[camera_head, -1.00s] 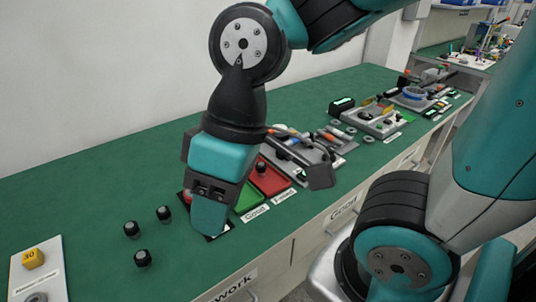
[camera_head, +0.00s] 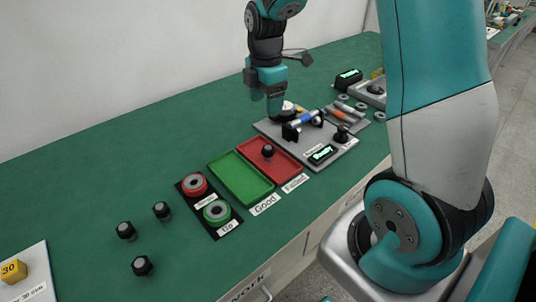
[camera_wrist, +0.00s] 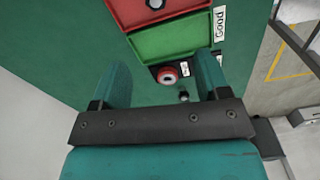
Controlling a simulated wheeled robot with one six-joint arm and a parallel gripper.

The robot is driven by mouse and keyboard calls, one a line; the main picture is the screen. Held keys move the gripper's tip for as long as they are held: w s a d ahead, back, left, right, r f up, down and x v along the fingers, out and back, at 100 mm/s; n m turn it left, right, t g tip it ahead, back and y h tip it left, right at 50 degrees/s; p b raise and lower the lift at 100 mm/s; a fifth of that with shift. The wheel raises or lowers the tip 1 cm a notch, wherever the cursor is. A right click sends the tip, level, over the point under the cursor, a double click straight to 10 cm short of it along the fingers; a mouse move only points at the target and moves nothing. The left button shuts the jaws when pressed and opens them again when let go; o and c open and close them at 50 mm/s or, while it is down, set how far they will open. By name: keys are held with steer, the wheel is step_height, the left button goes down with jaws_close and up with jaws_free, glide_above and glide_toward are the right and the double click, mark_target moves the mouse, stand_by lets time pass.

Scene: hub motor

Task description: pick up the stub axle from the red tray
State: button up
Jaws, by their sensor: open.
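The stub axle (camera_head: 268,151) is a small dark part standing upright in the red tray (camera_head: 290,169). In the wrist view it is cut by the top edge (camera_wrist: 155,3), inside the red tray (camera_wrist: 122,14).
The green tray (camera_head: 240,178) adjoins the red one. A black panel with a red button (camera_head: 194,185) and a green button (camera_head: 217,212) stands to its left. Three dark parts (camera_head: 126,231) stand on the bare left tabletop.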

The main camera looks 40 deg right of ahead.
mark_target(268, 147)
steer(key=f, duration=1.2)
steer(key=shift+w+d, duration=0.1)
steer(key=shift+d, duration=0.25)
step_height(268, 147, down, 6)
steer(key=shift+w+d+r+p, duration=0.1)
steer(key=shift+d+p, duration=0.05)
steer(key=shift+p, duration=0.5)
steer(key=c, duration=1.1)
